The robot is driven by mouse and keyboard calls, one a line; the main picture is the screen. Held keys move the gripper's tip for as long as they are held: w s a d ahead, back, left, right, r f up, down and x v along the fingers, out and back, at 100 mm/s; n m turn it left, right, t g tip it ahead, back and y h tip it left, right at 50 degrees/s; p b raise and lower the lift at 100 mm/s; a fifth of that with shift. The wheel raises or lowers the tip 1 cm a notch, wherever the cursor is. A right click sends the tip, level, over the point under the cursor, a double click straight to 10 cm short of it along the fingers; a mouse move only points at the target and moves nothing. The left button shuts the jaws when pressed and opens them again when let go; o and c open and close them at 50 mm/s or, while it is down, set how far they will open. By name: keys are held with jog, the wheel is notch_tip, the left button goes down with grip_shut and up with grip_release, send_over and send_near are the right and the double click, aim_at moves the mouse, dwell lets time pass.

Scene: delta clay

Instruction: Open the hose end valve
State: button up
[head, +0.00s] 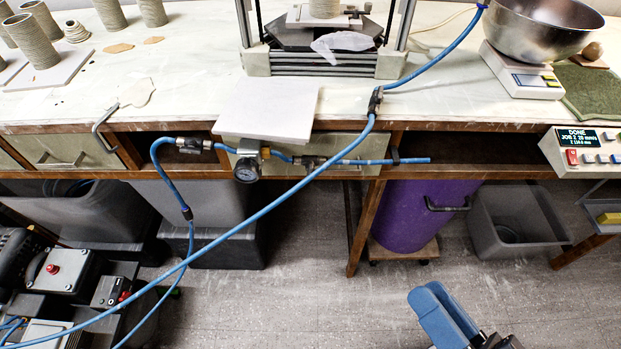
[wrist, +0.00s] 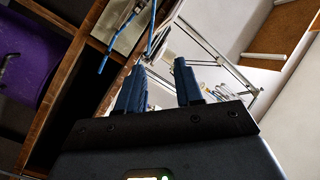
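A blue hose (head: 362,162) runs along the front edge of the workbench and ends in a free cut end at the right. Small dark metal fittings sit in this line, one (head: 308,163) right of the round pressure gauge (head: 247,170) and one (head: 194,145) to its left. I cannot tell which is the hose end valve, nor its handle position. My gripper (head: 441,312) is low at the bottom right, well apart from the hose. In the wrist view its two blue fingers (wrist: 160,75) are spread with nothing between them. A blue hose end (wrist: 103,64) shows beyond, upper left.
The workbench (head: 440,115) carries a steel bowl on a scale (head: 522,75) and clay cylinders (head: 32,42). A purple bin (head: 405,215) and a grey bin (head: 515,220) stand underneath. A looping blue hose (head: 270,207) crosses the front left. The floor ahead is clear.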

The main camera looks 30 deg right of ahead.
jog(key=w+a+f+m+t+h, duration=0.15)
jog(key=w+m+h, duration=0.35)
jog(key=w+m, duration=0.9)
jog(key=m+g+h, duration=0.2)
jog(key=m+g, duration=0.2)
jog(key=m, duration=1.6)
send_near(310, 174)
jog(key=shift+t, duration=0.25)
jog(key=x, duration=0.8)
jog(key=shift+d+f, duration=0.1)
jog(key=shift+f, duration=0.05)
grip_shut()
